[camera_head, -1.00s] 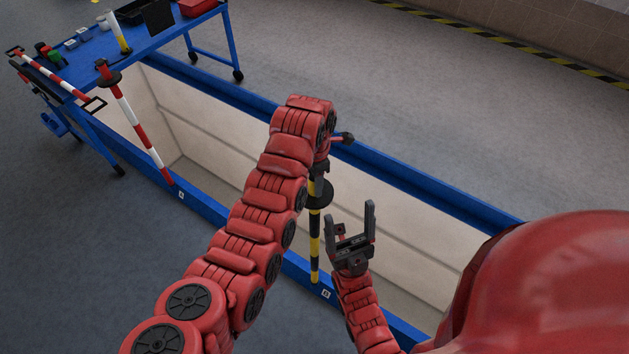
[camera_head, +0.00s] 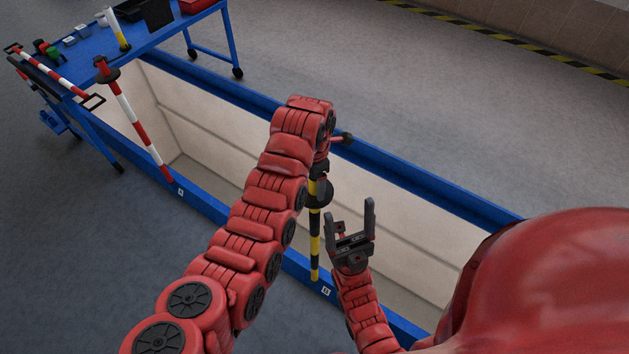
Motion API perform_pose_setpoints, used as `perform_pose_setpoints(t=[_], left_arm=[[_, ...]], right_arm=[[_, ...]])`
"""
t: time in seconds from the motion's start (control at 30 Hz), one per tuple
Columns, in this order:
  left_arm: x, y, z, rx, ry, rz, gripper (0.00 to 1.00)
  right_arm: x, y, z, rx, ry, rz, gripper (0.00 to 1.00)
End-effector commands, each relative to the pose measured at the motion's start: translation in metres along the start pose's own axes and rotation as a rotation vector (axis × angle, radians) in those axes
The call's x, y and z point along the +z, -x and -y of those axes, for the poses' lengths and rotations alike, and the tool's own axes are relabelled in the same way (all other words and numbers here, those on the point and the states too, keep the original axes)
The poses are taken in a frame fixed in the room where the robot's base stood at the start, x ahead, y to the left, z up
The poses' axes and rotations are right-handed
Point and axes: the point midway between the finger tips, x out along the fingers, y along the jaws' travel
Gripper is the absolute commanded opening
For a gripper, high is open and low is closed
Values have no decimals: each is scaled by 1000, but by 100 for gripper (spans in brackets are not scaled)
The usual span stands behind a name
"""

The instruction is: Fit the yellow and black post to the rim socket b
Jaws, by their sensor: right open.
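The yellow and black post (camera_head: 314,243) stands upright, with a black disc near its top. Its lower end meets the near blue rim just left of the label marked B (camera_head: 326,291). The socket itself is hidden at the post's foot, so I cannot tell how deep the post sits. My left gripper (camera_head: 319,172) is at the post's top, above the disc; my own wrist hides most of its fingers, so its grip is not clear. My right gripper (camera_head: 349,218) is open and empty, fingers up, just right of the post and apart from it.
A blue-rimmed pit (camera_head: 400,180) with pale walls runs across the view. A red and white post (camera_head: 131,121) stands at its left rim by label A. A blue wheeled table (camera_head: 88,52) with several items, including a red and white bar, stands at upper left. Grey floor is free beyond.

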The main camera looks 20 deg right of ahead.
Motion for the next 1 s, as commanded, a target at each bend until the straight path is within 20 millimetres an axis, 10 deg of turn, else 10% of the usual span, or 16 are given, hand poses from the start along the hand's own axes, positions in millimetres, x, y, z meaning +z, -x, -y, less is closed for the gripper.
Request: perform_pose_setpoints(t=[0.37, 1.0], left_arm=[[0, 7, 0, -1, 0, -1, 75], [-1, 142, -1, 4, 0, -3, 75]], right_arm=[[1, 4, 0, 0, 0, 0, 75], [-4, -21, -1, 0, 0, 0, 75]])
